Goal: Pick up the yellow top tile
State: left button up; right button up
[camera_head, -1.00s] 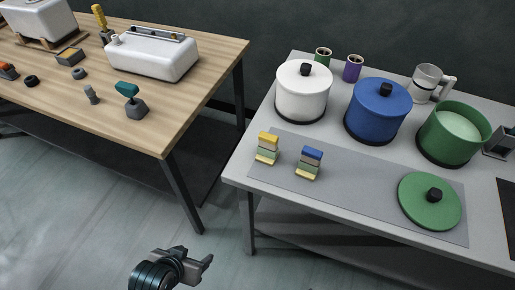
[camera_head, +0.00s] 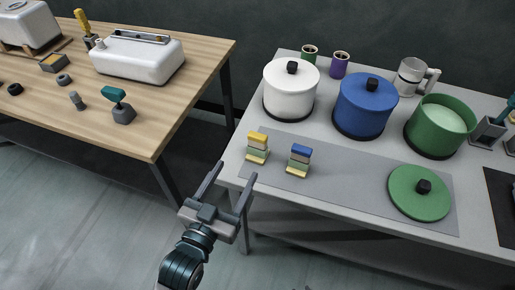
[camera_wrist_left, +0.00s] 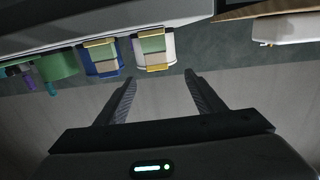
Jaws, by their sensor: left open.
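The yellow top tile (camera_head: 257,137) lies on top of the left stack of tiles (camera_head: 256,154), above paler, green and light yellow layers. The stack stands on the grey mat (camera_head: 345,185) near the table's left end. In the left wrist view, which is upside down, the yellow top tile (camera_wrist_left: 157,68) is the lower yellow strip. My left gripper (camera_head: 234,172) is open and empty. Its fingers point toward the table, in front of the stack and apart from it. My right gripper is not in view.
A blue-topped stack (camera_head: 299,160) stands just right of the left stack. White (camera_head: 290,92), blue (camera_head: 364,108) and green (camera_head: 440,128) pots stand behind, with a green lid (camera_head: 419,193) at right. A wooden workbench (camera_head: 150,135) is at left, with a floor gap between.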

aim_at(255, 140)
pick_arm(q)
jog(key=shift+d+r, duration=0.2)
jog(key=shift+r, duration=0.1)
jog(key=p+x, duration=0.2)
jog(key=x, duration=0.9)
jog(key=shift+w+r, duration=0.2)
jog(key=shift+w+d+f+p, duration=0.1)
jog(key=shift+w+d+p, duration=0.2)
jog(key=shift+w, duration=0.1)
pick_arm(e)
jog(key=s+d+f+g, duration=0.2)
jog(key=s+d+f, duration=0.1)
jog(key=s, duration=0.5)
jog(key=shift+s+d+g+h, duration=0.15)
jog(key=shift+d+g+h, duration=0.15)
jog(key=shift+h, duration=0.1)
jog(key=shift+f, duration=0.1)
